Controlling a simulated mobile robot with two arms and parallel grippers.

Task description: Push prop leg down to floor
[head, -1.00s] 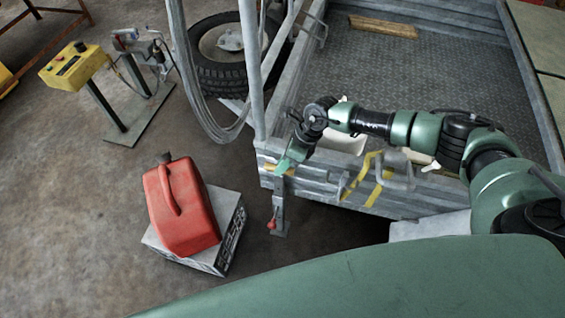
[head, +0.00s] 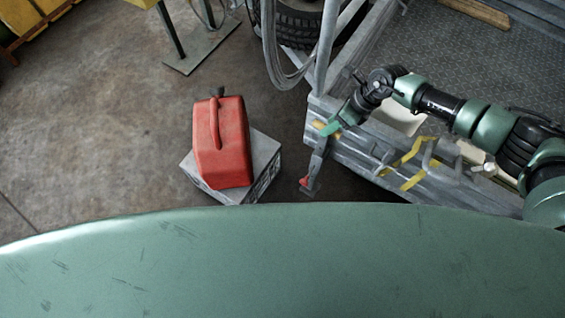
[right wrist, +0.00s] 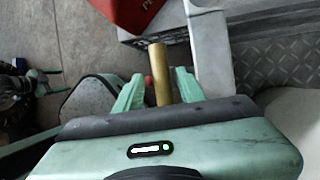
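The prop leg (head: 317,160) is a grey post at the trailer's near left corner, with a red handle (head: 305,182) low on it and a small foot below. My right gripper (head: 330,128) is at the top of this corner, by a tan piece. In the right wrist view its two green fingers (right wrist: 158,88) stand apart on either side of a brass-coloured bar (right wrist: 159,72), with a visible gap. Whether that bar belongs to the prop leg I cannot tell. What seems to be my left gripper (right wrist: 47,82) shows small at the left of that view, its fingers apart.
A red jerrycan (head: 222,145) sits on a grey box (head: 262,160) left of the leg. The trailer (head: 465,70) has a chequered floor and fills the right. A wheel (head: 297,22) stands behind its corner. Concrete floor (head: 100,120) is clear at the left.

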